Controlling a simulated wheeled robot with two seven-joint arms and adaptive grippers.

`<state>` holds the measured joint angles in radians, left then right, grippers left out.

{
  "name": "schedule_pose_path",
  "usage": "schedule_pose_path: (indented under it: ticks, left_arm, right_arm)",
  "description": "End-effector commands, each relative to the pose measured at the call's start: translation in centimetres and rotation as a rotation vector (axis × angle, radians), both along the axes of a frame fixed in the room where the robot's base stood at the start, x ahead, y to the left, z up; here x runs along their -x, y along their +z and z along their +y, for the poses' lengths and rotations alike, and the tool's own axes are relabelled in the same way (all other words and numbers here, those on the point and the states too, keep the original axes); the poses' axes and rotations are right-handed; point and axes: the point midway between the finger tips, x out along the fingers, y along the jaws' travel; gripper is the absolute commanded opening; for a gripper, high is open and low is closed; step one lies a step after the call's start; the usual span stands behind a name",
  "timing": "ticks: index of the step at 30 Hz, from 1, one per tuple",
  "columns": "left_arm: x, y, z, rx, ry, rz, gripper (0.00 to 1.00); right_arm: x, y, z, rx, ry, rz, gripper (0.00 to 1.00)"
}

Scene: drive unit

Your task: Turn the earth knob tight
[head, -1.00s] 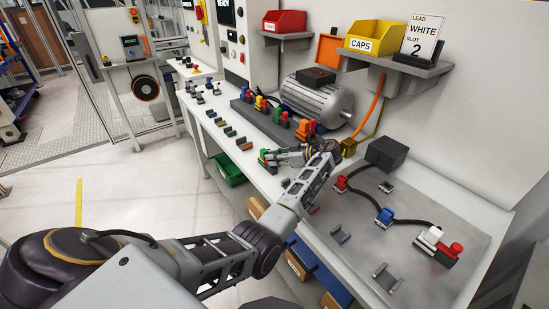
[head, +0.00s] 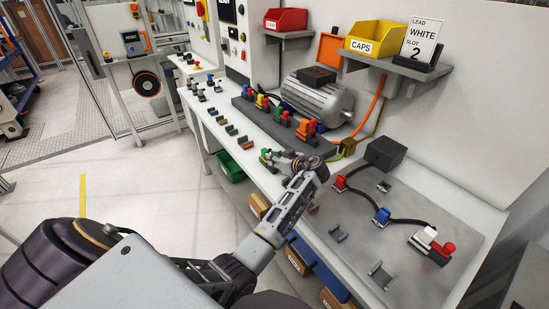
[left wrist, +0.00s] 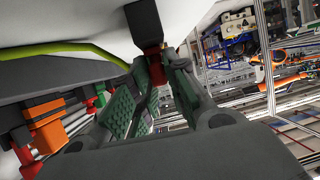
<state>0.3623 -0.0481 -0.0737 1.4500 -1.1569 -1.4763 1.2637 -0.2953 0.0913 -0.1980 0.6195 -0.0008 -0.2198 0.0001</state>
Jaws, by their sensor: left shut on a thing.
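My left gripper (head: 274,157) reaches over the near edge of the bench with its fingers pointing left, beside the motor's grey terminal rail. It is shut on a small part that I take to be the earth knob, mostly hidden by the fingers. In the left wrist view the two green-padded fingers (left wrist: 148,100) stand close together, with a dark block and a red piece (left wrist: 152,60) at their tips. A yellow-green cable (left wrist: 70,47) runs towards that spot. The knob's own shape and how tight it is cannot be made out. My right gripper is not in view.
The motor (head: 318,98) and a row of coloured connectors stand behind the gripper. A grey plate (head: 410,225) with a red, a blue and a white connector lies to the right. A red bin (head: 285,21) and a yellow caps bin (head: 374,37) sit on shelves above.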

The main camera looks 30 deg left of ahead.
Motion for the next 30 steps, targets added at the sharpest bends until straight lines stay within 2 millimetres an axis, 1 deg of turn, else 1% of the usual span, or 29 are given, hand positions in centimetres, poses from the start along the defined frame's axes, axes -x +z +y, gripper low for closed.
schedule_pose_path:
  ticks: [6, 11, 17, 24, 25, 29, 30]
  left_arm:
    - [0.1, 0.2, 0.1, -0.001, -0.071, -0.003, 0.0]
    - [0.1, 0.1, 0.1, -0.001, -0.097, -0.003, 0.0]
    - [0.1, 0.2, 0.1, -0.001, -0.107, -0.004, 0.0]
    - [0.1, 0.2, 0.1, -0.001, -0.106, -0.003, 0.0]
    - [0.1, 0.2, 0.1, -0.001, -0.106, -0.003, 0.17]
    - [0.1, 0.1, 0.1, -0.001, -0.106, -0.002, 0.34]
    - [0.1, 0.1, 0.1, -0.001, -0.106, -0.002, 0.36]
  right_arm:
    - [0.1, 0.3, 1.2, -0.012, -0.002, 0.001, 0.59]
    - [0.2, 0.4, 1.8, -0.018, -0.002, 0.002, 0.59]
    - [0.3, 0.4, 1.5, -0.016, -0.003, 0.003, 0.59]
    - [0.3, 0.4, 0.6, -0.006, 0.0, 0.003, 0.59]
    - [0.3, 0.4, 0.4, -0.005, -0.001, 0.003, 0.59]
    - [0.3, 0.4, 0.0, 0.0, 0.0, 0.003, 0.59]
    - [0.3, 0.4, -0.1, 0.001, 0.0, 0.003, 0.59]
